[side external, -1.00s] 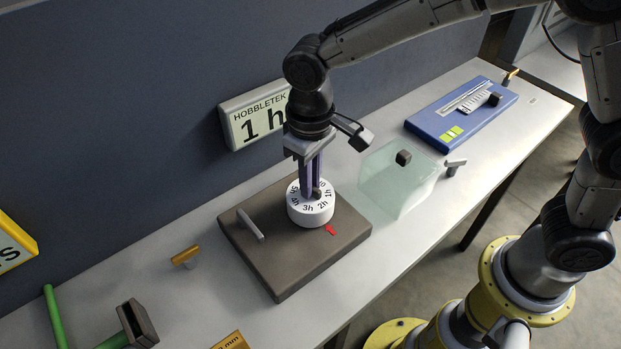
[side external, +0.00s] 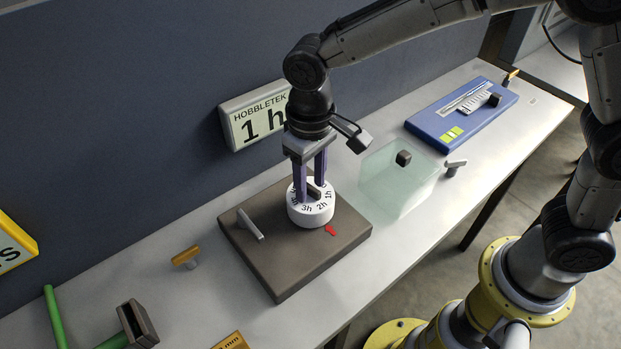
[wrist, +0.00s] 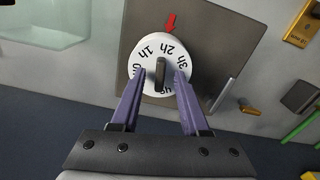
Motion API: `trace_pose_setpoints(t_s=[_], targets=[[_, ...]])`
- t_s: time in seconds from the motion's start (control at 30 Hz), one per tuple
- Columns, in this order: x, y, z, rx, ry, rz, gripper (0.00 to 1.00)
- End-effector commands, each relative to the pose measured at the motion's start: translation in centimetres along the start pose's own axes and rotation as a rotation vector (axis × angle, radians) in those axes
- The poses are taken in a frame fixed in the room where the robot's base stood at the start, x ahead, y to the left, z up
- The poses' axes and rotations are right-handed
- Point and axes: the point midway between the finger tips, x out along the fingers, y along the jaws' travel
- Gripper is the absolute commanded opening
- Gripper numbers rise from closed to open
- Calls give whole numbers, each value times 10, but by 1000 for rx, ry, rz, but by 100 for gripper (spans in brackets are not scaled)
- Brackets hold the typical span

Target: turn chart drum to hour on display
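The white chart drum (side external: 310,214) sits on a brown base plate (side external: 285,262) and carries hour marks round its edge. A red arrow (side external: 330,230) on the plate points at the drum, nearest the 2h mark; it also shows in the wrist view (wrist: 171,22). The display (side external: 256,118) on the wall reads 1 h, partly hidden by my arm. My gripper (side external: 311,191) is down at the drum, its purple fingers apart on either side of the dark knob (wrist: 160,72). In the wrist view, gaps show between the fingers and the knob.
A grey bar handle (side external: 250,225) stands on the plate left of the drum. A translucent box (side external: 395,185) with a dark knob stands to the right, and a blue instrument (side external: 460,113) lies beyond it.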

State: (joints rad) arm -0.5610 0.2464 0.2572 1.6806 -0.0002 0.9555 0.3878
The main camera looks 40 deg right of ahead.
Motion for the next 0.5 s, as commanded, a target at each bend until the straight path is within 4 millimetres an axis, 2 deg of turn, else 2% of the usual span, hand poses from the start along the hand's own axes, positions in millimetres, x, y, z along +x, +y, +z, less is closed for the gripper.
trace_pose_setpoints(t_s=[0.27, 0.37, 0.5], targets=[[-6, 0, 0, 0, 2, -1, 45], [-20, 0, -1, 0, 4, -2, 45], [-48, 0, -1, 0, 4, -2, 45]])
